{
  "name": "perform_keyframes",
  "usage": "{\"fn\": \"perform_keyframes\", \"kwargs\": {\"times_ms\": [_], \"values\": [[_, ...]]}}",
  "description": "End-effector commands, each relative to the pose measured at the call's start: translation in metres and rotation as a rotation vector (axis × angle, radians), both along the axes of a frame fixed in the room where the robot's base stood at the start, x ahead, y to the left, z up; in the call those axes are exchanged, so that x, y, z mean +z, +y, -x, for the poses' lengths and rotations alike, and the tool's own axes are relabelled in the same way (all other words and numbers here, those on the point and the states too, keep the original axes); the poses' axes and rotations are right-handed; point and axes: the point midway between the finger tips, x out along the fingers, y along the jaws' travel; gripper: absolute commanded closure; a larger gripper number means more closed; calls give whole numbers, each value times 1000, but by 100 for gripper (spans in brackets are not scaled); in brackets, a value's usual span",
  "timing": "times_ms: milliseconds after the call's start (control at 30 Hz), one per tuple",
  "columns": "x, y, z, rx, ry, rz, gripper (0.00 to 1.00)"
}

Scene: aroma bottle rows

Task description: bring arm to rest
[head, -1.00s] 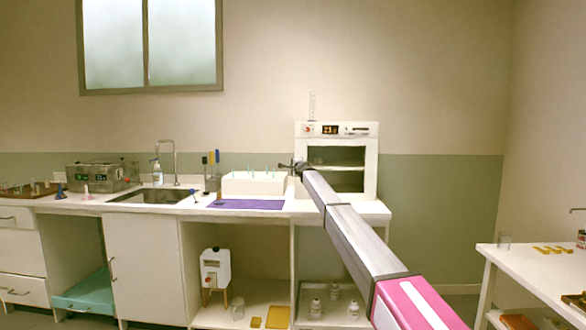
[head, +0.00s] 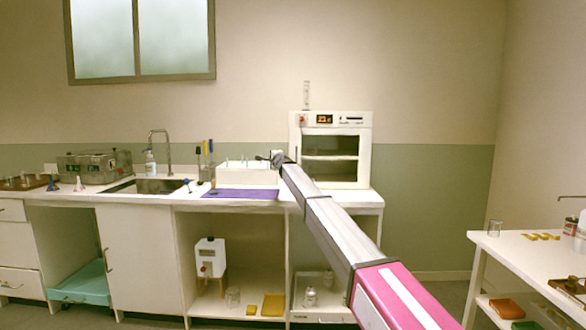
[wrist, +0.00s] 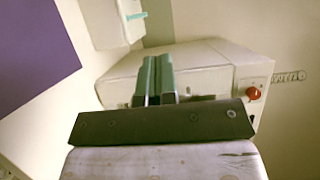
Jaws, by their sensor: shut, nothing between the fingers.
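My arm reaches forward from the lower right of the head view toward the counter. My gripper (head: 268,157) is at its far end, small and dark, in front of the white rack box (head: 240,173). In the wrist view my gripper (wrist: 154,80) shows two green fingers side by side, closed together with nothing between them. The white oven-like cabinet (head: 331,149) stands just right of the gripper in the head view; it also fills the middle of the wrist view (wrist: 205,70). The gripper appears apart from both, though the exact gap cannot be told.
A purple mat (head: 243,193) lies at the counter's front edge, left of my arm. A sink (head: 150,186) with a tap and a metal bath (head: 93,166) are farther left. A side table (head: 525,260) stands at the right. The floor between is free.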

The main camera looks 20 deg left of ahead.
Motion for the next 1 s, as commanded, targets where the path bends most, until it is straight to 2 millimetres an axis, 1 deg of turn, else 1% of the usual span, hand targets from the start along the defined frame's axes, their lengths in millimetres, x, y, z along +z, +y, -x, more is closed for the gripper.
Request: {"fn": "perform_keyframes", "kwargs": {"times_ms": [100, 167, 267, 367, 400, 467, 500, 567, 600, 667, 700, 767, 800, 867, 900, 967, 1000], "values": [[-1, -1, 1, 0, -1, 2, 100], [-7, -6, 2, -1, 2, 13, 100], [-30, -30, 6, -4, 6, 63, 100], [-67, -71, 13, -5, 14, 151, 100], [-85, -90, 16, -5, 20, 195, 100], [-112, -119, 22, -2, 28, 260, 100], [-129, -139, 27, -1, 35, 305, 100], [-155, -167, 35, 5, 45, 370, 100], [-172, -187, 40, 8, 52, 413, 100], [-197, -215, 50, 16, 66, 478, 100], [-213, -235, 57, 22, 76, 519, 100], [-237, -263, 70, 33, 91, 583, 100], [-253, -283, 78, 40, 104, 623, 100], [-275, -311, 92, 54, 121, 684, 100], [-290, -331, 102, 64, 135, 724, 100], [-311, -359, 119, 80, 155, 783, 100], [-325, -379, 130, 92, 170, 822, 100]]}}
